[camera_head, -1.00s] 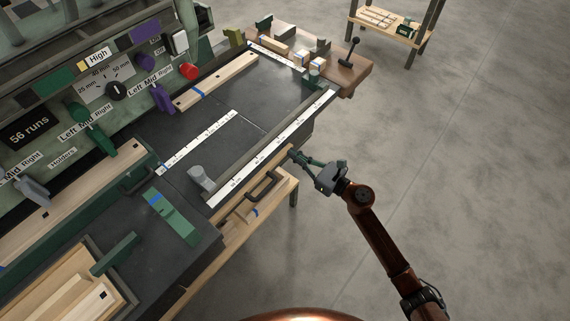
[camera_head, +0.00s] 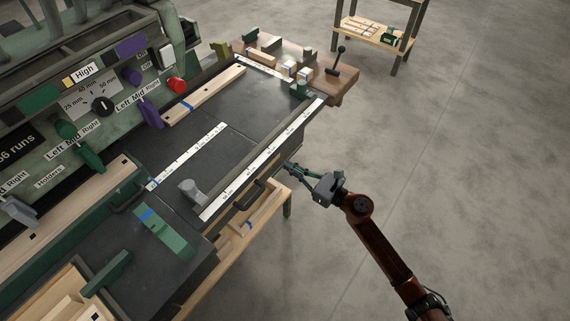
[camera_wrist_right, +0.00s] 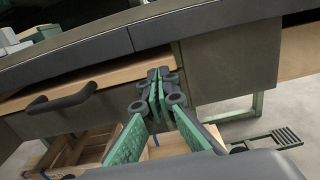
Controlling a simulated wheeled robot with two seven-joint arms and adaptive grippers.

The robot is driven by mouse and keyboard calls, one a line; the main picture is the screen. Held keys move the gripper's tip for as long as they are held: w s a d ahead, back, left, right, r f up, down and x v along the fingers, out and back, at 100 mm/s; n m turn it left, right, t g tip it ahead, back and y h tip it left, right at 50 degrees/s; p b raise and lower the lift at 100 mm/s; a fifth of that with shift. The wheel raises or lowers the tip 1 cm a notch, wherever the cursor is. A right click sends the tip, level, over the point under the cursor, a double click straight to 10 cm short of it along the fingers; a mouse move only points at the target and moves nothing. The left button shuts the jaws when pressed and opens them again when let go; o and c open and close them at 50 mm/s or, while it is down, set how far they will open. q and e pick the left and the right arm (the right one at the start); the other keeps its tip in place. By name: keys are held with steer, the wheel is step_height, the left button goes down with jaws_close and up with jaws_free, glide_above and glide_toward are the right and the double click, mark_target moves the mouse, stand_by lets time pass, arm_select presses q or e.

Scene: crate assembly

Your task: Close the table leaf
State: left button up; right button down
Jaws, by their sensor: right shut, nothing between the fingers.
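The dark table (camera_head: 262,95) has a black handle (camera_head: 252,194) under its front edge. In the wrist view the handle (camera_wrist_right: 60,102) is on a front panel with a light wooden strip (camera_wrist_right: 105,76) just under the tabletop edge; I take this as the leaf. From the head, that strip is mostly hidden under the edge. My right gripper (camera_head: 290,168) is shut and empty, its fingertips close to the front edge, right of the handle. In the wrist view the shut fingertips (camera_wrist_right: 157,97) overlap the wooden strip's right end; I cannot tell whether they touch. My left gripper is not in view.
A lower wooden shelf (camera_head: 240,240) is below. A control panel (camera_head: 85,95) stands behind. Floor to the right is clear up to a small side table (camera_head: 375,32).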

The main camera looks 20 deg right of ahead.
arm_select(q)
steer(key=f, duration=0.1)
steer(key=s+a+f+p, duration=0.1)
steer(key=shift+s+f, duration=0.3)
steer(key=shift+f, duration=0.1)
arm_select(e)
steer(key=v, duration=1)
steer(key=shift+s+d, duration=0.15)
